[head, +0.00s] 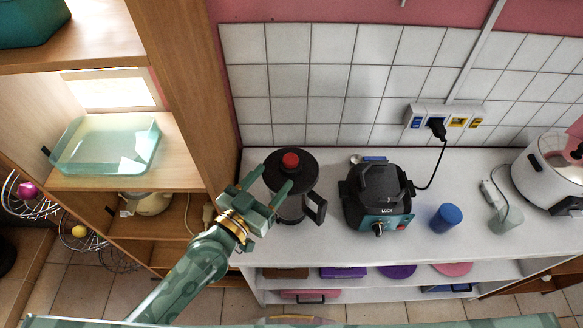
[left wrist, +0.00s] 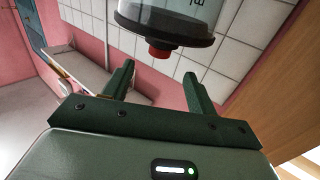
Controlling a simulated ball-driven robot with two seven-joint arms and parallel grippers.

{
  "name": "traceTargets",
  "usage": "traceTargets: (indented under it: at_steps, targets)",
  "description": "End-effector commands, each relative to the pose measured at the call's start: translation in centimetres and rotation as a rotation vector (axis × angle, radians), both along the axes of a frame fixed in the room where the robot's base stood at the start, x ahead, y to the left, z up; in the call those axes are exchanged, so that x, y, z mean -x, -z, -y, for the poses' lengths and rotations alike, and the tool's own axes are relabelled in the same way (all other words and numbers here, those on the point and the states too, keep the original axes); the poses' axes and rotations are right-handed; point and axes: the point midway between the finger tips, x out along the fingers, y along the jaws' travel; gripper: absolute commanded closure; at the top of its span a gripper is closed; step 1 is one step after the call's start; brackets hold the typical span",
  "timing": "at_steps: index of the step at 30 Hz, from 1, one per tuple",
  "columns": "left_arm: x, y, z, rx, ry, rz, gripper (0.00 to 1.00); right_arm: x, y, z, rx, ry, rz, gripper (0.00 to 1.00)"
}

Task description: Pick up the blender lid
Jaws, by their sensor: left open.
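The blender lid (head: 291,172) is black with a red knob (head: 290,160). It sits on a clear jar with a black handle (head: 316,207) on the white counter. The lid (left wrist: 165,22) shows upside down at the top of the left wrist view, its red knob (left wrist: 159,51) pointing toward the gap between my fingers. My left gripper (head: 268,183) is open and empty, just in front of the lid and overlapping its near left edge in the head view. In the left wrist view the gripper (left wrist: 158,73) has clear space between its fingers. My right gripper is not in view.
A black and teal appliance (head: 377,197) stands right of the jar, plugged into a wall socket. A blue cup (head: 445,218) and a white cooker (head: 548,172) stand further right. A wooden shelf unit (head: 185,100) rises close on the left. The tiled wall is behind.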

Motion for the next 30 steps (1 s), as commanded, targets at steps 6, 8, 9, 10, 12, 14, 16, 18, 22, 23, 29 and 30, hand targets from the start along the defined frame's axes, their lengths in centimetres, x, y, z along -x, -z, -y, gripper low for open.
traceTargets:
  at_steps: [6, 8, 9, 10, 12, 14, 16, 18, 22, 23, 29, 30]
  targets:
    - [-1.8, 0.5, 1.3, 0.001, 0.000, 0.000, 0.42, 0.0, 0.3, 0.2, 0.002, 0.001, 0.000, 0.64]
    - [-2.6, 0.8, 2.0, 0.001, 0.000, 0.000, 0.42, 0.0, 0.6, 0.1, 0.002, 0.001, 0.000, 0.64]
    - [-3.1, 1.0, 2.4, 0.001, 0.001, 0.000, 0.42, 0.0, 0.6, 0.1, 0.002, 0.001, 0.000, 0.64]
    - [-3.5, 0.9, 2.6, 0.001, 0.000, 0.000, 0.42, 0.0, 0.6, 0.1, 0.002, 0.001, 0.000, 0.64]
    - [-4.2, 0.9, 3.0, 0.001, 0.000, -0.001, 0.42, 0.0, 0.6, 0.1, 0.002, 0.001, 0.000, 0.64]
    - [-4.5, 0.9, 3.3, 0.000, 0.000, -0.001, 0.42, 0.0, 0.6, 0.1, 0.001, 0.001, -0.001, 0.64]
    - [-4.6, 0.8, 3.4, -0.001, 0.000, -0.001, 0.42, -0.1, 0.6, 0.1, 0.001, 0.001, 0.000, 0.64]
    - [-4.6, 0.9, 3.3, -0.001, 0.000, -0.001, 0.42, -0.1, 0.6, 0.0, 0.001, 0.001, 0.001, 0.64]
    - [-4.6, 0.9, 3.3, -0.001, 0.000, -0.001, 0.56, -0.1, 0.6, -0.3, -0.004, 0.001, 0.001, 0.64]
    - [-4.6, 0.9, 3.3, -0.001, 0.000, -0.001, 0.65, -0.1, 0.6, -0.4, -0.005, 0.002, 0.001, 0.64]
    - [-4.6, 0.9, 3.3, -0.001, 0.000, -0.002, 1.00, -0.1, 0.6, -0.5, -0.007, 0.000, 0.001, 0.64]
    - [-4.6, 0.9, 3.3, -0.001, 0.000, -0.002, 1.00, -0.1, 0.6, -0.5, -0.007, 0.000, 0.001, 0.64]
